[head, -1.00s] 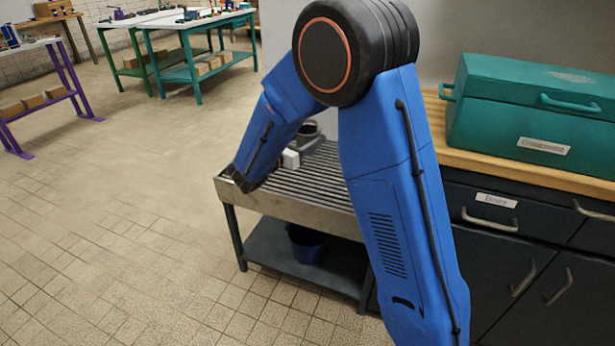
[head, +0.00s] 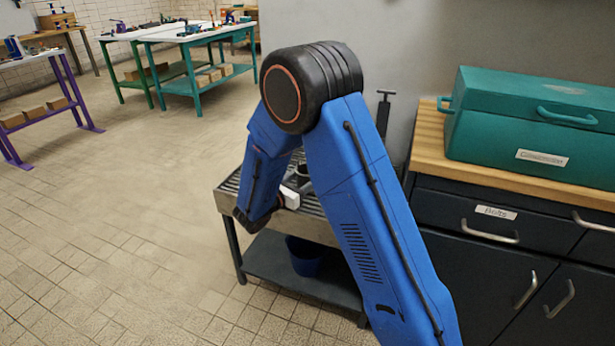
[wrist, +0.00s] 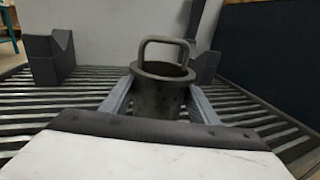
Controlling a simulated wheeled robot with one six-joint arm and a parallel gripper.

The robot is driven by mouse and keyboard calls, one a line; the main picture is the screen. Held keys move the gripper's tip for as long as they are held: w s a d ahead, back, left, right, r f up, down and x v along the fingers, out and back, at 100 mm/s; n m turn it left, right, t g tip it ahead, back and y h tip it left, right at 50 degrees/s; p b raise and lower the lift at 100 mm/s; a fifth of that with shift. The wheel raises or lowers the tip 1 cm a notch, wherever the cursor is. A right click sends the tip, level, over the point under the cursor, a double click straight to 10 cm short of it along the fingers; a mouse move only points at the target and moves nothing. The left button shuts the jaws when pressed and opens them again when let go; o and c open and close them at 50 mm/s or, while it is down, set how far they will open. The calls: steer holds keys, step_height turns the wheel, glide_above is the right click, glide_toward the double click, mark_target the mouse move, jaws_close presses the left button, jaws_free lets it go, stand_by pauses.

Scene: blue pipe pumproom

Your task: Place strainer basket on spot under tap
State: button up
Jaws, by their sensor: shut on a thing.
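The strainer basket (wrist: 160,98) is a dark metal cup with a loop handle on top. It stands upright between the two grey fingers of my gripper (wrist: 160,88) in the wrist view. The gripper is shut on it, one finger at each side. In the head view my gripper (head: 296,190) is over the slatted bench (head: 228,198), partly hidden by my arm. I cannot tell whether the basket's bottom touches the slats. A tall dark upright fitting (head: 384,112) stands behind the bench; I cannot tell if it is the tap. The marked spot is not clearly visible.
A grey notched block (wrist: 48,62) stands on the slats at the left in the wrist view. A blue bucket (head: 304,258) sits on the lower shelf. A counter with a green toolbox (head: 530,125) adjoins at right. Open floor lies to the left.

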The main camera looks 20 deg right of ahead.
steer(key=shift+s+f, duration=0.1)
steer(key=shift+f, duration=0.5)
steer(key=o, duration=1.1)
steer(key=shift+s+f, duration=0.1)
steer(key=shift+f, duration=0.05)
steer(key=shift+r, duration=0.3)
steer(key=shift+a+r, duration=0.15)
steer(key=shift+a, duration=0.1)
steer(key=v, duration=1.1)
steer(key=shift+s+a+r, duration=0.1)
steer(key=shift+a+r, duration=0.1)
steer(key=shift+r, duration=0.1)
